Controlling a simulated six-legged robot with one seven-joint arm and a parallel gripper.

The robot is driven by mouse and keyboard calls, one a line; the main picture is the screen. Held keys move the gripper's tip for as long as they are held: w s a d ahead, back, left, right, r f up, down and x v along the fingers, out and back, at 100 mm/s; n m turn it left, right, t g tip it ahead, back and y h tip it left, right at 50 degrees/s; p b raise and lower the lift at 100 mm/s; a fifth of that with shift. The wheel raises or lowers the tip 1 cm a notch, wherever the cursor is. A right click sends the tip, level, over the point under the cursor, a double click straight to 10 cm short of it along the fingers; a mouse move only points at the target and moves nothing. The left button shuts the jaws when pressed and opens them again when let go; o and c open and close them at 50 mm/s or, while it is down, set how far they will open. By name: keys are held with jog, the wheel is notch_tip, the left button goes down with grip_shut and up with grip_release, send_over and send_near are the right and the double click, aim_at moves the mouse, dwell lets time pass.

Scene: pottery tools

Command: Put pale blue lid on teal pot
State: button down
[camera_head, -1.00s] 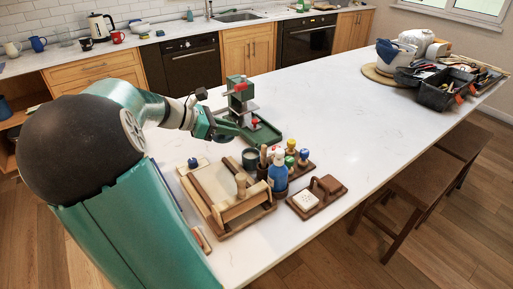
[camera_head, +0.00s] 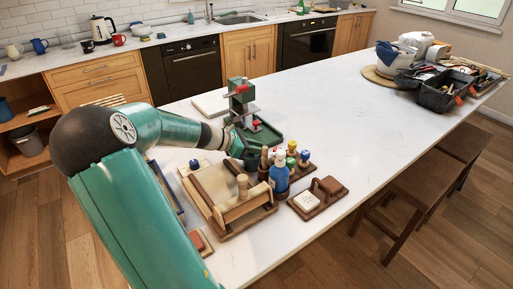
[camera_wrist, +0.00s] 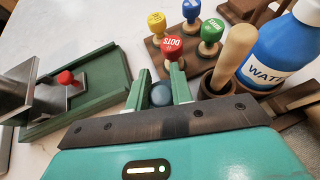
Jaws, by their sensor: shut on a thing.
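My gripper (camera_head: 243,153) is low over the worktop, between the green press and the stamps. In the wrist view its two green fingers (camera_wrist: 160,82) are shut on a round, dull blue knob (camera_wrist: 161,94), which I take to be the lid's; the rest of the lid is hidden. The dark teal pot (camera_head: 252,161) shows only in part in the head view, beside and below my fingers. I cannot tell whether the lid touches its rim.
A green press (camera_head: 240,95) and its tray (camera_head: 267,136) stand behind. A blue bottle (camera_head: 279,177), wooden-handled tools and coloured stamps (camera_head: 304,157) stand close on the right. A wooden frame (camera_head: 222,200) lies in front.

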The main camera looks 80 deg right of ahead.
jog(key=c, duration=1.2)
grip_release()
jog(key=shift+c, duration=0.2)
jog(key=v, duration=1.2)
